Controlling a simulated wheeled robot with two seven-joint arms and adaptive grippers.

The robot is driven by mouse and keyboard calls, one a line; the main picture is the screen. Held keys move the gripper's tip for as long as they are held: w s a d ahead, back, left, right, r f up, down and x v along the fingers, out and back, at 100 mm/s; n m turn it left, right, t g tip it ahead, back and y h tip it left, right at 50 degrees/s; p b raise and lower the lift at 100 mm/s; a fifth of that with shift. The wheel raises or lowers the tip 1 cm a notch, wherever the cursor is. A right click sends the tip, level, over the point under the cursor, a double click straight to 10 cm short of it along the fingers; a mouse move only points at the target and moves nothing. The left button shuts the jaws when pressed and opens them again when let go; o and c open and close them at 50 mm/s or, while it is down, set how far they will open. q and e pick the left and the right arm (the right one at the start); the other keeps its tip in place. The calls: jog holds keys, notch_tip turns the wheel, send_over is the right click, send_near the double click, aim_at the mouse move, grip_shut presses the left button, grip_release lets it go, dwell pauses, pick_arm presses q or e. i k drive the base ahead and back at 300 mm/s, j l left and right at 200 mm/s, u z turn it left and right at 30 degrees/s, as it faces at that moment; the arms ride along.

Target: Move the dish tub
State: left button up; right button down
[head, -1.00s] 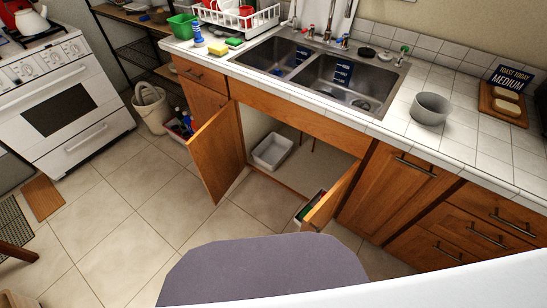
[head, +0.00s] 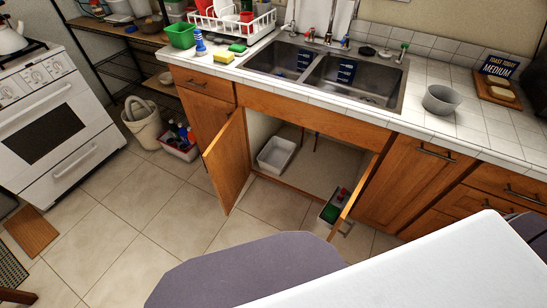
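A white rectangular tub (head: 276,154), which looks like the dish tub, sits on the floor of the open cabinet under the sink, towards its left side. It stands upright and appears empty. The cabinet's left door (head: 227,163) and right door (head: 353,196) both stand open. A grey round tub (head: 441,100) stands on the counter right of the sink. Neither of my grippers shows in the head view.
A white tabletop (head: 420,270) and a purple-grey chair (head: 245,272) fill the near foreground. A small caddy (head: 333,211) is by the right door. The double sink (head: 325,75) is above the cabinet. Tiled floor (head: 165,205) is clear at left.

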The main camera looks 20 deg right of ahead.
aim_at(276, 156)
jog(key=i+j, duration=0.15)
jog(key=i, duration=0.25)
jog(key=i+j+u, duration=0.15)
jog(key=i, duration=0.25)
jog(key=i+l, duration=0.4)
jog(key=i, duration=0.2)
jog(key=u, duration=0.05)
